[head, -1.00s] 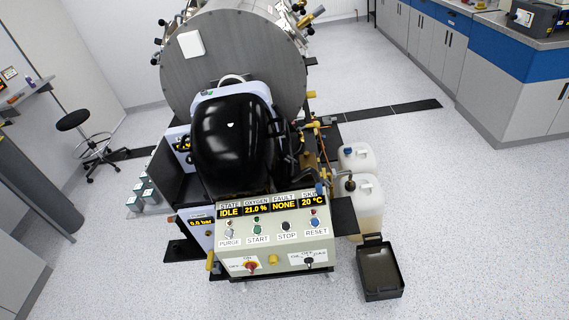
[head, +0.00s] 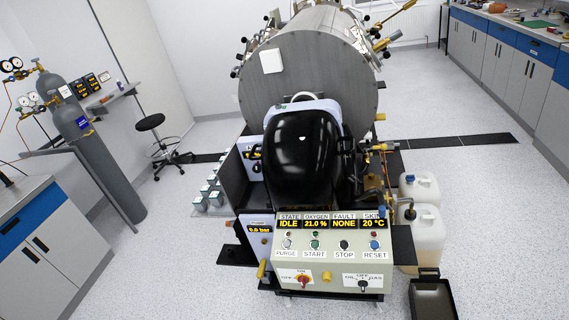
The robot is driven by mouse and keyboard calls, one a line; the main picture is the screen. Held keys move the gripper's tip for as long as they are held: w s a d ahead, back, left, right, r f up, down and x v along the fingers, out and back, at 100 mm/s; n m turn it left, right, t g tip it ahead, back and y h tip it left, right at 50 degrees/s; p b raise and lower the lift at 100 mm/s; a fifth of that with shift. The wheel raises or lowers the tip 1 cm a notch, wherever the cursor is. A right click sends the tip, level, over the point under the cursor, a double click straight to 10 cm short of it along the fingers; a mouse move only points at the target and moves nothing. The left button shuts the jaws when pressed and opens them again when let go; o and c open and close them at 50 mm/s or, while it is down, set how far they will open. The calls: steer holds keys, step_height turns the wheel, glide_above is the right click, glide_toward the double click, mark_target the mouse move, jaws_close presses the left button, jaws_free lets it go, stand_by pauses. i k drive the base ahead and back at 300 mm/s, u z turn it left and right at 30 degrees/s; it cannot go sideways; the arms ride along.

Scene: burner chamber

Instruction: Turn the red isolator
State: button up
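The panel displays (head: 331,223) read IDLE, 21.0 %, NONE and 20 °C. A steel chamber (head: 310,75) stands behind. White canisters (head: 428,228) and a black tray (head: 431,298) are at the right. Gas cylinders (head: 88,140) and a stool (head: 150,123) are at the left. Open floor lies between.

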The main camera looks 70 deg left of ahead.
mark_target(303, 280)
steer(key=u, duration=0.05)
steer(key=k, duration=0.95)
steer(key=u, duration=1.65)
steer(key=i, duration=0.5)
